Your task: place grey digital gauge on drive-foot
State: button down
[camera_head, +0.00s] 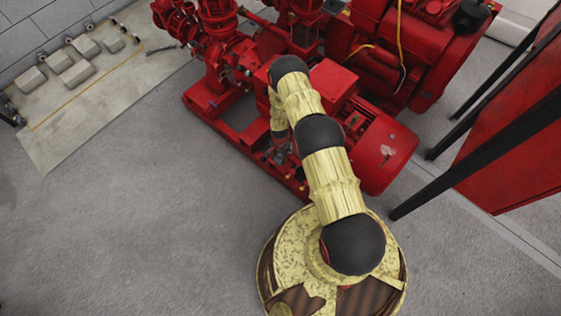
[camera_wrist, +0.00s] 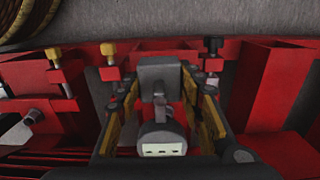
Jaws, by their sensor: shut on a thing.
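The grey digital gauge (camera_wrist: 162,139) is between the black-and-yellow fingers of my gripper (camera_wrist: 160,92) in the wrist view. Its pale display faces the camera, and a grey block (camera_wrist: 160,70) rises beyond it. The gripper is shut on the gauge. Just past the fingertips is a red metal frame (camera_wrist: 88,92) with upright bolts; I cannot tell which part is the drive-foot, or whether the gauge touches it. In the head view, my gripper (camera_head: 281,150) is low beside the red motor, and the gauge cannot be made out.
The red motor (camera_head: 378,152) lies to the right of my gripper, with the red pump (camera_head: 228,62) up and left. A yellow-capped bolt (camera_wrist: 54,57) and a black-capped bolt (camera_wrist: 213,49) stand along the frame. A red cabinet on black legs (camera_head: 515,150) is at right. Grey floor (camera_head: 130,220) at left is clear.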

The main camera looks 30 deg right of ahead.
aim_at(280, 159)
jog(key=shift+w+d+f, duration=0.35)
jog(key=shift+w+f, duration=0.1)
jog(key=shift+f, duration=0.15)
jog(key=shift+w+d+f+b, duration=0.1)
jog(key=shift+f+b, duration=0.4)
jog(key=shift+f, duration=0.4)
jog(key=shift+w+d+f+b, duration=0.1)
jog(key=shift+f+b, duration=0.35)
jog(key=shift+f, duration=0.4)
jog(key=shift+f, duration=0.1)
jog(key=c, duration=1.2)
grip_release()
jog(key=shift+s+f, duration=0.1)
